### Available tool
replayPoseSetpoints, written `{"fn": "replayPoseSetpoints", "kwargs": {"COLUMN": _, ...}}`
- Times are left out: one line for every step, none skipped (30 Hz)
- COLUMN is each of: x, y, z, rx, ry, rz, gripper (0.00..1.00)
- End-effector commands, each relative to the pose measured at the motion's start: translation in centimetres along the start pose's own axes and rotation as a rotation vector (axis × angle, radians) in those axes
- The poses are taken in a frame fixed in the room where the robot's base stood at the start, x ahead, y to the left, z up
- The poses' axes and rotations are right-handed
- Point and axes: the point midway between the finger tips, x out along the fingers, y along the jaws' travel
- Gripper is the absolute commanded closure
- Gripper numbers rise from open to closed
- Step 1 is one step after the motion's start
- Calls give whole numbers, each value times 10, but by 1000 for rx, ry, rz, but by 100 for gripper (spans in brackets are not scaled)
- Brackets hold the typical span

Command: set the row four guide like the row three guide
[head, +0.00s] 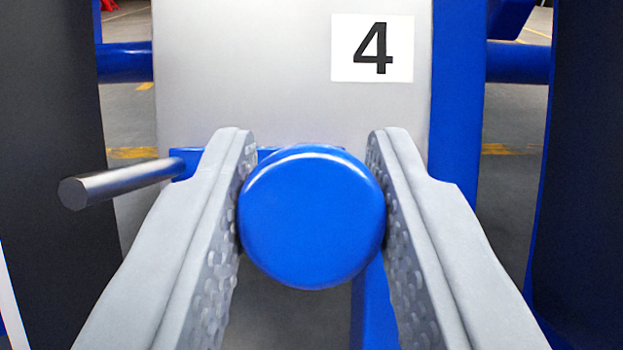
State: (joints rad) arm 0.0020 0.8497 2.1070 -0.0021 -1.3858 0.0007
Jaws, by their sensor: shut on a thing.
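The row four unit shows a grey panel (240,60) with a white label (372,48) bearing a black 4. In front of its lower part is a round blue knob (312,217), seen end-on. My gripper (312,200) has a grey finger on each side of the knob, and it is shut on it. A metal rod (120,184) sticks out toward the left from a blue piece (186,162) behind the left finger. What lies behind the knob is mostly hidden. The row three guide is not in view.
Dark upright panels stand close at the left (50,110) and right (590,150). A blue upright (458,90) runs along the grey panel's right edge. Blue crossbars show behind at left (125,62) and right (518,62). Floor with yellow lines shows beyond.

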Motion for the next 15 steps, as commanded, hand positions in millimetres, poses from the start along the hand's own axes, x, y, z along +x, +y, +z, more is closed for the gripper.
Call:
{"fn": "replayPoseSetpoints", "kwargs": {"x": 0, "y": 0, "z": 0, "rx": 0, "ry": 0, "rz": 0, "gripper": 100}}
{"fn": "replayPoseSetpoints", "kwargs": {"x": 0, "y": -1, "z": 0, "rx": 0, "ry": 0, "rz": 0, "gripper": 100}}
{"fn": "replayPoseSetpoints", "kwargs": {"x": 0, "y": -4, "z": 0, "rx": 0, "ry": 0, "rz": -1, "gripper": 100}}
{"fn": "replayPoseSetpoints", "kwargs": {"x": 0, "y": -6, "z": 0, "rx": 0, "ry": 0, "rz": -2, "gripper": 100}}
{"fn": "replayPoseSetpoints", "kwargs": {"x": 0, "y": -9, "z": 0, "rx": 0, "ry": 0, "rz": -2, "gripper": 100}}
{"fn": "replayPoseSetpoints", "kwargs": {"x": 0, "y": -14, "z": 0, "rx": 0, "ry": 0, "rz": -2, "gripper": 100}}
{"fn": "replayPoseSetpoints", "kwargs": {"x": 0, "y": -17, "z": 0, "rx": 0, "ry": 0, "rz": -2, "gripper": 100}}
{"fn": "replayPoseSetpoints", "kwargs": {"x": 0, "y": -20, "z": 0, "rx": -1, "ry": 0, "rz": -2, "gripper": 100}}
{"fn": "replayPoseSetpoints", "kwargs": {"x": 0, "y": -23, "z": 0, "rx": -1, "ry": 0, "rz": -2, "gripper": 100}}
{"fn": "replayPoseSetpoints", "kwargs": {"x": 0, "y": -24, "z": 0, "rx": -1, "ry": 0, "rz": -2, "gripper": 100}}
{"fn": "replayPoseSetpoints", "kwargs": {"x": 0, "y": -25, "z": 0, "rx": -1, "ry": 0, "rz": -1, "gripper": 100}}
{"fn": "replayPoseSetpoints", "kwargs": {"x": 0, "y": -25, "z": 0, "rx": -1, "ry": 0, "rz": -1, "gripper": 100}}
{"fn": "replayPoseSetpoints", "kwargs": {"x": 0, "y": -25, "z": 0, "rx": -1, "ry": 0, "rz": -1, "gripper": 100}}
{"fn": "replayPoseSetpoints", "kwargs": {"x": 0, "y": -25, "z": 0, "rx": -1, "ry": 0, "rz": -2, "gripper": 100}}
{"fn": "replayPoseSetpoints", "kwargs": {"x": 0, "y": -25, "z": 0, "rx": -1, "ry": 0, "rz": -2, "gripper": 100}}
